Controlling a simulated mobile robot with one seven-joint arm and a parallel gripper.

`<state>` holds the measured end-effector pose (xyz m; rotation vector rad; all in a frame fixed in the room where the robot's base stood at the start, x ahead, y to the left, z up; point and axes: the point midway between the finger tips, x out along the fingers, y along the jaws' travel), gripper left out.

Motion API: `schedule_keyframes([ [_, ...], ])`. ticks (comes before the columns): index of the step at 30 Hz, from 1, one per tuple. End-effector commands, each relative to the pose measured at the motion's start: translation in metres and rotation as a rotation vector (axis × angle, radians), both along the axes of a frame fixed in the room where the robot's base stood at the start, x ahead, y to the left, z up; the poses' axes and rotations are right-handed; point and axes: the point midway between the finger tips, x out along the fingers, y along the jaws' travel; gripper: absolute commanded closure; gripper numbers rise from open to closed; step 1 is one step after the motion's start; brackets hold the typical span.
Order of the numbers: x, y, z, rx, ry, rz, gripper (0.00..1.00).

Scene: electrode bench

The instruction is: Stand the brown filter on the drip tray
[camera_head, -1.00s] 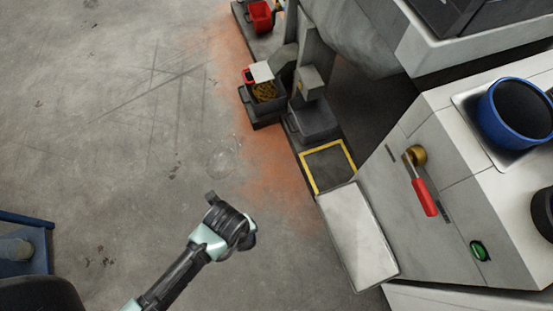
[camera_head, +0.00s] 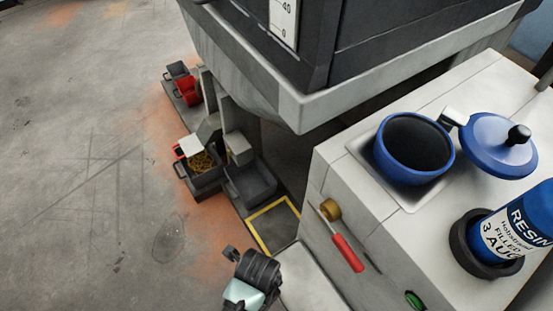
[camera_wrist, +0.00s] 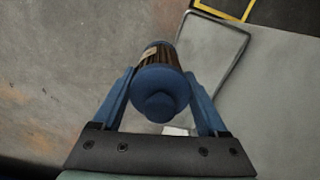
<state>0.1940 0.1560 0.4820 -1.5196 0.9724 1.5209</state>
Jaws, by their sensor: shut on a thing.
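In the wrist view the brown filter (camera_wrist: 158,61) is a cylinder with a dark brown ribbed body, a pale label and a blue end cap with a round knob facing the camera. My gripper (camera_wrist: 161,78) is shut on it, with a blue finger on each side. A flat grey rimmed tray (camera_wrist: 228,58), seemingly the drip tray, lies low to the right of the filter. It shows in the head view (camera_head: 308,282) at the bottom, beside the machine. There, my arm's end is at the bottom centre, left of this tray; the filter is not clearly visible.
The pale machine front carries a red-handled valve (camera_head: 346,252) close to the tray. On its top stand a blue pot (camera_head: 413,152), its blue lid (camera_head: 497,145) and a resin bottle (camera_head: 517,225). A yellow-framed square (camera_head: 272,225) lies behind the tray. Floor at left is open.

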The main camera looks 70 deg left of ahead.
Motion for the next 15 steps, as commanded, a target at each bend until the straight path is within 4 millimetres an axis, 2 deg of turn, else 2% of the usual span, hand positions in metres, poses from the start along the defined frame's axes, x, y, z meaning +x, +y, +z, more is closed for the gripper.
schedule_keyframes([
  [1, 0.016, 0.005, -0.002, 0.004, -0.007, -0.001, 1.0],
  [9, 0.08, 0.02, -0.002, 0.003, -0.004, -0.003, 1.0],
  [12, 0.098, 0.024, -0.001, 0.003, -0.003, -0.002, 1.0],
  [15, 0.096, 0.023, -0.016, 0.0, 0.001, 0.001, 1.0],
])
